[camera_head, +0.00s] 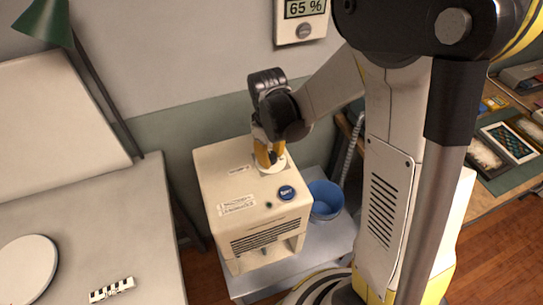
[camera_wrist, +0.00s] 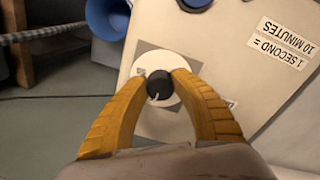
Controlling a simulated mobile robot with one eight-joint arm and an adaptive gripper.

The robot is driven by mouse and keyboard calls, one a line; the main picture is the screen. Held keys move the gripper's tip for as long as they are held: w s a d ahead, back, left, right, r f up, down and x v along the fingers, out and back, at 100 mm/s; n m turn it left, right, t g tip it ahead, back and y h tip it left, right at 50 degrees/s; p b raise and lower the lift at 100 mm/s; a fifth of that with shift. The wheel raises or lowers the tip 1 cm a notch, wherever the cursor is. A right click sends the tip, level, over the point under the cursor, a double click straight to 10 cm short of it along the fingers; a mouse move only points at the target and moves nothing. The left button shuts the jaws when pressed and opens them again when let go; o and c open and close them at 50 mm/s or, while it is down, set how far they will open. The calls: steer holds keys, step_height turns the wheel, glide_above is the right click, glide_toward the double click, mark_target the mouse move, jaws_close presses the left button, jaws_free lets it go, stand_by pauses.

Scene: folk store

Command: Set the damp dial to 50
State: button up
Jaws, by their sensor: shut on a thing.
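The damp dial is a black knob (camera_wrist: 159,87) with a white pointer line, set on a round white plate on top of the cream machine (camera_head: 225,180). In the wrist view the pointer line aims down and slightly left. My gripper (camera_wrist: 160,86) has its two yellow fingers closed on the sides of the knob. In the head view my gripper (camera_head: 267,158) reaches down to the machine's top from behind and hides most of the dial. The wall display (camera_head: 304,8) reads 65 %.
A blue button (camera_head: 287,192) and a small dark knob sit near the machine's front edge. A label beside them reads "1 second = 10 minutes" (camera_wrist: 283,42). A green lamp (camera_head: 45,22) and desk are at left.

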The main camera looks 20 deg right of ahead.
steer(key=m, duration=0.4)
steer(key=shift+a+m+b, duration=0.1)
steer(key=shift+m+b, duration=0.25)
steer(key=shift+m, duration=0.05)
steer(key=shift+m+g, duration=0.3)
steer(key=shift+m, duration=1.8)
steer(key=o, duration=1.2)
step_height(320, 180, up, 12)
steer(key=shift+a, duration=0.35)
